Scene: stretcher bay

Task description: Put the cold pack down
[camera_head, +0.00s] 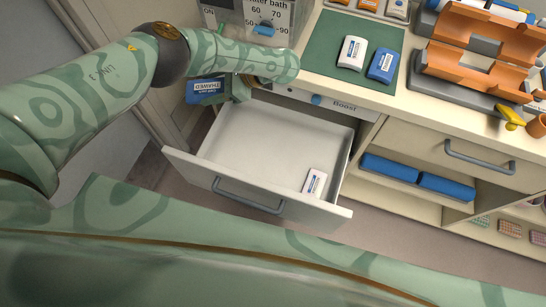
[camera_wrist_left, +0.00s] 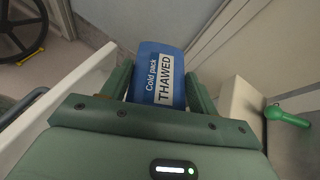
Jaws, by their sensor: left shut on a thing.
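The blue cold pack (camera_head: 208,90), with a white label reading "THAWED", is held in my left gripper (camera_head: 236,88). In the left wrist view the cold pack (camera_wrist_left: 158,72) sits between the two fingers of my left gripper (camera_wrist_left: 160,88), its label facing the camera. In the head view it is near the back left corner of an open drawer (camera_head: 245,145), and its right side is partly hidden by the gripper. My right gripper is in neither view.
A small white pack (camera_head: 314,183) lies in the drawer's right front. A green mat (camera_head: 322,47) on the counter holds a white pack (camera_head: 352,52) and a blue pack (camera_head: 383,65). An orange splint-like shell (camera_head: 470,70) stands at right.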

